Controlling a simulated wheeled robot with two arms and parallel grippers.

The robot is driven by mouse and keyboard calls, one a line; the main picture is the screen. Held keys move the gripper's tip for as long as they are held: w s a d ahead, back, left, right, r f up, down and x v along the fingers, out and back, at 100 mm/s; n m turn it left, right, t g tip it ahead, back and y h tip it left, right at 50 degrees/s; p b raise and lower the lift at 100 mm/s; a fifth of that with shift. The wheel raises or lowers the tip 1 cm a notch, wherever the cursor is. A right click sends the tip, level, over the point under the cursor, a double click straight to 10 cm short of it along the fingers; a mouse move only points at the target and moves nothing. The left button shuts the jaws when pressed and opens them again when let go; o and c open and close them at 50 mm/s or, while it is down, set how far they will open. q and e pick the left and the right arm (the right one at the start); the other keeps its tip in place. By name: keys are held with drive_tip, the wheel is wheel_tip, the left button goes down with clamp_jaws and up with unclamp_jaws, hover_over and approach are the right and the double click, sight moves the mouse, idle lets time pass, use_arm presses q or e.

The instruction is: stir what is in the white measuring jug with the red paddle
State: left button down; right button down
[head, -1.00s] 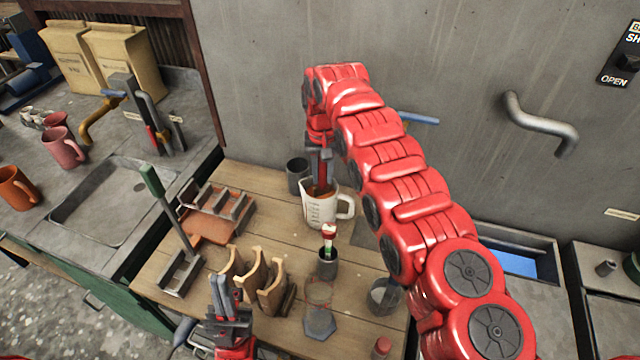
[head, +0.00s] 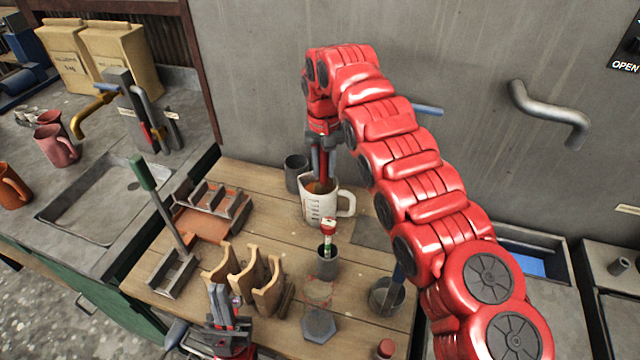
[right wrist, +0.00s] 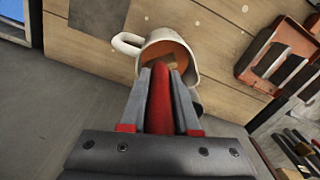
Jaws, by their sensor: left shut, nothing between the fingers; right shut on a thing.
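The white measuring jug (head: 313,209) stands upright on the wooden table, its handle to the right. Orange-brown contents show inside it in the right wrist view (right wrist: 143,47). My right gripper (head: 321,160) is above the jug, shut on the red paddle (right wrist: 160,98). The paddle points down into the jug's mouth; its lower end is hidden inside. My left gripper (head: 222,298) is low at the table's front edge, shut and empty, beside the wooden rack.
A dark cup (head: 296,172) stands close behind the jug. In front are a grey cup (head: 327,262) with a red-and-white-topped tool, a wooden rack (head: 244,280), a hexagonal block (head: 319,325) and a grey pot (head: 386,298). An orange tray (head: 207,222) is left.

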wheel_tip(320, 180, up, 12)
drive_tip(key=p, duration=0.9)
drive_tip(key=shift+r, duration=0.25)
idle(0.8)
wheel_tip(320, 180, up, 4)
drive_tip(key=p, duration=0.3)
idle(0.7)
